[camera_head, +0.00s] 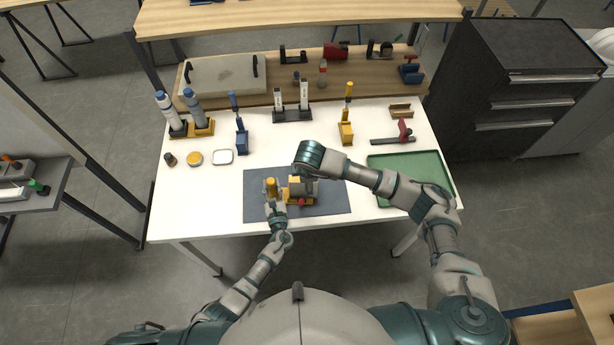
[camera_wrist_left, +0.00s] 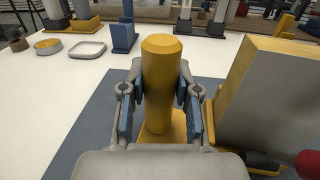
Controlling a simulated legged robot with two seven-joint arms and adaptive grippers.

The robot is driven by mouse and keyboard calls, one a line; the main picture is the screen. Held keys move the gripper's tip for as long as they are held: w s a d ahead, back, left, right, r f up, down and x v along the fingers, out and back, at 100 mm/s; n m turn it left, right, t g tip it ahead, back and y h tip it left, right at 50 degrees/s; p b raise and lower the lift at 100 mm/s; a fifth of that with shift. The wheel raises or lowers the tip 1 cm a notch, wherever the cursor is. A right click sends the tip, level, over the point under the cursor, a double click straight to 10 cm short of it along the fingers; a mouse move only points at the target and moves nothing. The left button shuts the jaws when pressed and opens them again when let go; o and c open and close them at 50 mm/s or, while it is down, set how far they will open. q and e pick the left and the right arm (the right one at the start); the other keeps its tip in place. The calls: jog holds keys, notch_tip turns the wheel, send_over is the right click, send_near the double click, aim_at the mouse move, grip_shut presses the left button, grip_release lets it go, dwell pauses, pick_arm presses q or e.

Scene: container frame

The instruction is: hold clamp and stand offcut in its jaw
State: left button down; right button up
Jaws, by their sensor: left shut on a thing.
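A yellow clamp with a red knob (camera_head: 301,202) stands on the dark grey mat. My left gripper (camera_head: 272,199) is shut around its upright yellow cylindrical post. In the left wrist view the post (camera_wrist_left: 162,85) stands between the two finger pads. Beside it on the right is a block-like part with a grey face and yellow edges (camera_wrist_left: 262,92); I cannot tell whether it is the jaw or an offcut in it. My right wrist hangs just above this part, and its fingers are mostly hidden, so I cannot tell what they hold.
The dark mat (camera_head: 232,200) lies on the white table. A green tray (camera_head: 420,172) is at right. A blue tool (camera_head: 242,141), yellow tool (camera_head: 346,132), red-handled clamp (camera_head: 396,138) and small wooden piece (camera_head: 401,110) stand behind. Bottles, a tin and a white dish are at left.

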pick_arm(q)
jog(key=shift+f, duration=0.1)
jog(key=c, duration=0.8)
grip_release()
jog(key=shift+o, duration=0.2)
